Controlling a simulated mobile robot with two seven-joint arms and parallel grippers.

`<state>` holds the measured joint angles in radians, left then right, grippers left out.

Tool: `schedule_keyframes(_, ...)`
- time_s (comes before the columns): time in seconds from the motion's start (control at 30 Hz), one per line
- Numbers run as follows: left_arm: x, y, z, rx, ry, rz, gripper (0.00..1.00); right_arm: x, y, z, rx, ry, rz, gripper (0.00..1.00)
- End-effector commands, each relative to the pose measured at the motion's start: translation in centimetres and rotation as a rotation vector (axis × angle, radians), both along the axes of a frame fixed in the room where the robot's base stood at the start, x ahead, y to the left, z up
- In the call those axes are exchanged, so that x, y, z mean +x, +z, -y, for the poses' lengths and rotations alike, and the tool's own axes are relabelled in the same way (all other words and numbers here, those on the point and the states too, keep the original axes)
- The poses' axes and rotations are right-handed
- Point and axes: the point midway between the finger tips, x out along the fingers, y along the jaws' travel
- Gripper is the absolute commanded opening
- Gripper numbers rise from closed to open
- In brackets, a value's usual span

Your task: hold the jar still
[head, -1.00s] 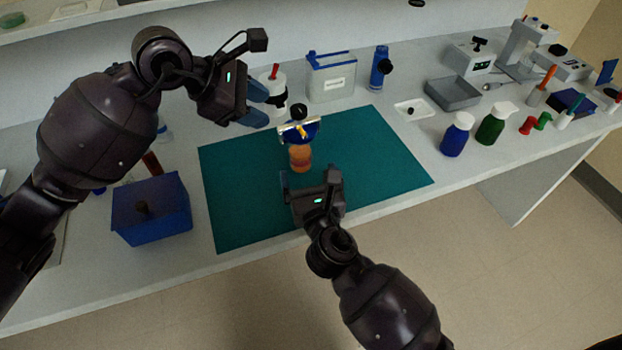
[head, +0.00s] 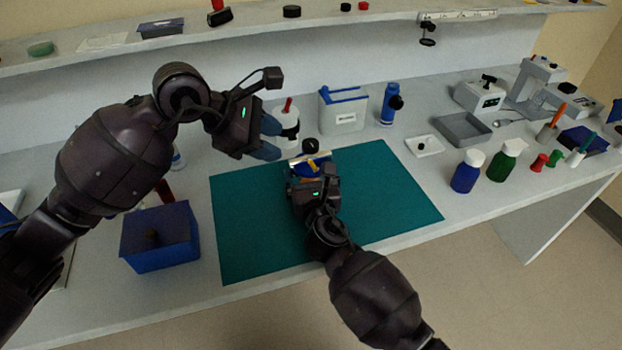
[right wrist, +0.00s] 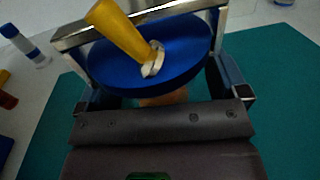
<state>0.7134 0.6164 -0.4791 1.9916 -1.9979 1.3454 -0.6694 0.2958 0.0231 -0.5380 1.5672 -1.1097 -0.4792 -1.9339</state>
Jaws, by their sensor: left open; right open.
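The jar stands on the teal mat (head: 390,190). A sliver of the orange body (right wrist: 163,98) shows below. My right gripper (right wrist: 160,90) is open, one finger on each side of the jar; contact is unclear. My left gripper (head: 267,138) is open and empty, up and left of the jar.
A white bottle (head: 288,132) stands behind my left gripper. A blue box (head: 160,245) stands left of the mat. A small white tray (head: 425,146) and blue and green bottles (head: 466,172) stand to the right. The mat's right part is clear.

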Motion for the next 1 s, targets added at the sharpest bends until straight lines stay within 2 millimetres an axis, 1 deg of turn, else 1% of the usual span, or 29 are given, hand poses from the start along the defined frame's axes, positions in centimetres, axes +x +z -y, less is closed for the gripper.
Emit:
schedule_keyframes(0.1, 0.0, 0.0, 0.0, 0.0, 0.0, 0.0, 0.43, -0.01, 0.0, 0.0, 0.0, 0.0, 0.0, 0.92)
schedule_keyframes(0.27, 0.0, 0.0, 0.0, 0.0, 0.0, 0.0, 0.43, -0.02, 0.0, -0.01, 0.0, 0.0, 0.0, 0.68)
schedule_keyframes(0.5, 0.0, 0.0, 0.0, 0.0, 0.0, 0.0, 0.43, -0.03, 0.0, 0.01, 0.0, 0.0, 0.0, 0.31)
schedule_keyframes(0.53, 0.0, 0.0, 0.0, 0.0, 0.0, 0.0, 0.43, -0.03, 0.0, 0.0, 0.0, 0.0, 0.0, 0.27)
schedule_keyframes(1.0, 0.0, 0.0, 0.0, 0.0, 0.0, 0.0, 0.43, -0.04, -0.01, 0.01, 0.0, 0.0, 0.0, 0.27)
